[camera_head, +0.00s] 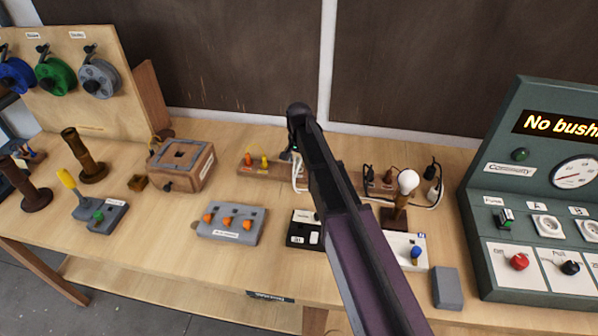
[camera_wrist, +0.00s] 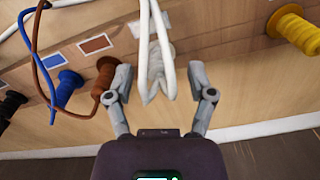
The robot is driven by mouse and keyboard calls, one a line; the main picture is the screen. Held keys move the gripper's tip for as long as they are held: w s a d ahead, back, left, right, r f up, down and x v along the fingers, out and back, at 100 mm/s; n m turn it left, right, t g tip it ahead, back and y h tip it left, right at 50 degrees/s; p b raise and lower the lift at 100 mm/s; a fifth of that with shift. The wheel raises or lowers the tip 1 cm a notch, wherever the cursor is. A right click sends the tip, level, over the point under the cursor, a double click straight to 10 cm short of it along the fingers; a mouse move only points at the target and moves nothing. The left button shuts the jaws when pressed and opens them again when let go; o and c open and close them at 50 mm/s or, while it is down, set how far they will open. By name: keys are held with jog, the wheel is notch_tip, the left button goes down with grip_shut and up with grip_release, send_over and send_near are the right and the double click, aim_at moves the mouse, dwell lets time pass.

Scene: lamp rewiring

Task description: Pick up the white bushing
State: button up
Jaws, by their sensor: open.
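The white bushing (camera_wrist: 164,86) shows in the wrist view as a pale piece on the wooden rack (camera_wrist: 220,65), between my open fingers. Two strands of white cord (camera_wrist: 143,40) pass in front of it and partly hide it. My gripper (camera_wrist: 160,78) is open, one finger on each side of the bushing, with gaps visible on both sides. In the head view my gripper (camera_head: 293,152) is over the rack (camera_head: 258,171) at the back of the bench, and my arm hides much of that spot.
Blue (camera_wrist: 70,85) and brown (camera_wrist: 105,73) bushings stand left of the white one, a yellow bushing (camera_wrist: 292,28) right. Blue and brown wires loop close by. A bulb (camera_head: 408,181) stands right of my arm. A green test panel (camera_head: 480,215) is at the far right.

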jog(key=shift+f+b, duration=0.55)
jog(key=shift+f, duration=0.25)
jog(key=shift+c, duration=0.2)
grip_shut()
